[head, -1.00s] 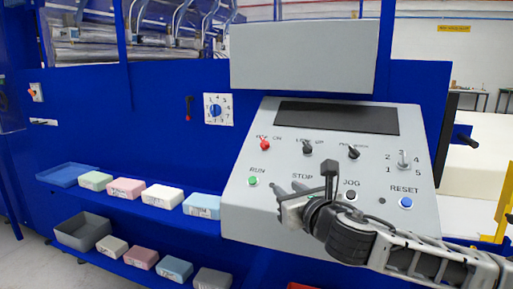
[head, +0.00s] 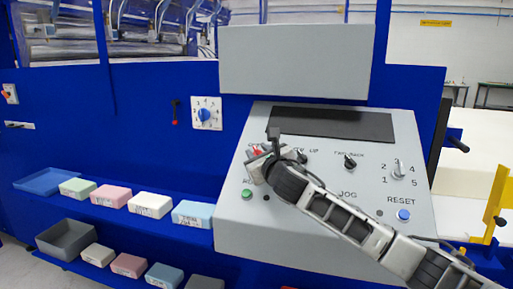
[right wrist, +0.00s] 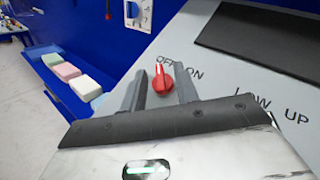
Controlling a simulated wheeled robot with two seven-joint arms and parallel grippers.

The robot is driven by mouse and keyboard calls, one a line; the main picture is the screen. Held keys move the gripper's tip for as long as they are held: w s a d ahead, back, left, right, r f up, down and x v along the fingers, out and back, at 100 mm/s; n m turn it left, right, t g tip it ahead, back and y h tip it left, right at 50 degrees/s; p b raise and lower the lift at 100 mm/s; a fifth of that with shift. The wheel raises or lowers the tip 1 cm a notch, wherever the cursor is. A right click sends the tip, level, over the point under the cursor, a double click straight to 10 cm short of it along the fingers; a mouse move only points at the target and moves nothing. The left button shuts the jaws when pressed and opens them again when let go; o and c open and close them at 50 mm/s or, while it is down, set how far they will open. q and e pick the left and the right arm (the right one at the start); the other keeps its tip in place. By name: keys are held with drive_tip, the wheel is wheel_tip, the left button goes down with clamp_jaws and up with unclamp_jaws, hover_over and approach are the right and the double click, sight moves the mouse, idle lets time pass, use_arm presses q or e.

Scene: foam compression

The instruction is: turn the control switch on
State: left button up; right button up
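The control switch is a red knob on the sloped grey panel (head: 300,225), with OFF and ON lettered above it. In the head view the red switch (head: 257,152) shows just past my gripper, partly hidden. In the right wrist view the red switch (right wrist: 162,82) stands between my two fingers, its pointer toward the OFF lettering. My right gripper (head: 256,163) is open, with one finger on each side of the knob (right wrist: 160,72). A gap shows on both sides, so it does not hold the knob. My left gripper is not in view.
Other knobs, a green button (head: 247,193) and a blue button (head: 403,215) sit on the same panel. A dark screen (head: 333,122) is above them. Coloured foam blocks, such as a light blue one (head: 192,214), lie on blue shelves at left.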

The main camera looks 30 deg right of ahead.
drive_tip(key=shift+x, duration=0.8)
clamp_jaws()
